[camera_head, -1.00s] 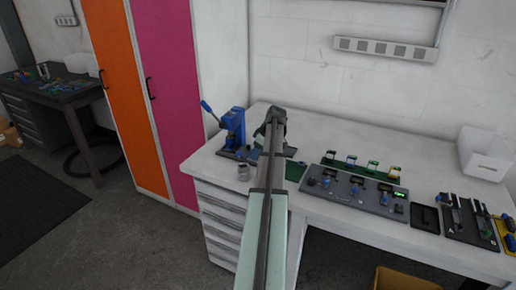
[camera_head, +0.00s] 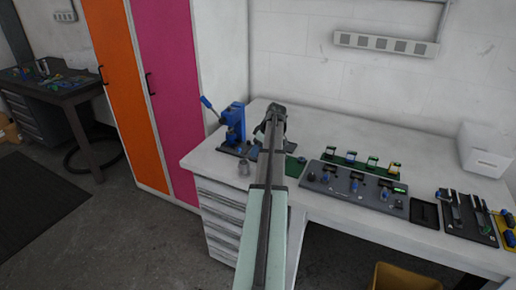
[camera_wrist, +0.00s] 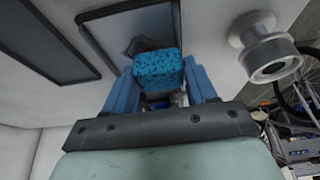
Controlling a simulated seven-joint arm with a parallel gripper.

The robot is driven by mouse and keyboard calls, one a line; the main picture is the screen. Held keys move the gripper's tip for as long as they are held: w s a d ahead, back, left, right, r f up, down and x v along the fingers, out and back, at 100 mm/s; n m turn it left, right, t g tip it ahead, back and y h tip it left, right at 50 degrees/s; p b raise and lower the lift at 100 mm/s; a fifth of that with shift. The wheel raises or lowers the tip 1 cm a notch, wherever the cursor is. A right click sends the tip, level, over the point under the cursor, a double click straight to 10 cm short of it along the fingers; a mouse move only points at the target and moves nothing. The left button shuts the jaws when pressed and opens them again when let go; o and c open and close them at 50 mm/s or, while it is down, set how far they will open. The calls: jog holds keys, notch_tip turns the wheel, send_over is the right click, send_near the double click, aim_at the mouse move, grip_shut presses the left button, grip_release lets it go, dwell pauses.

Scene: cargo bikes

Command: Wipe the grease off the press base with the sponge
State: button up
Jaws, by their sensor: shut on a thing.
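The blue press (camera_head: 235,125), with its lever raised to the left, stands at the left end of the white bench. Its dark base (camera_head: 232,151) is partly visible. My gripper (camera_head: 272,118) is just right of the press, mostly hidden behind my own arm. In the wrist view, my gripper (camera_wrist: 162,92) is shut on the blue speckled sponge (camera_wrist: 158,68), held between its blue fingers. Beyond the sponge lies a grey flat plate (camera_wrist: 105,22) with a dark edge and a darker patch. I cannot tell whether the sponge touches it or whether the patch is grease.
A small grey metal pot (camera_head: 243,168) stands near the bench's front edge; a pale flanged cylinder (camera_wrist: 268,50) shows in the wrist view.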

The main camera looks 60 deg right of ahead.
jog(key=shift+f, duration=0.35)
jog(key=shift+d, duration=0.1)
jog(key=shift+d+r, duration=0.1)
jog(key=shift+d, duration=1.85)
jog(key=shift+a+f, duration=0.2)
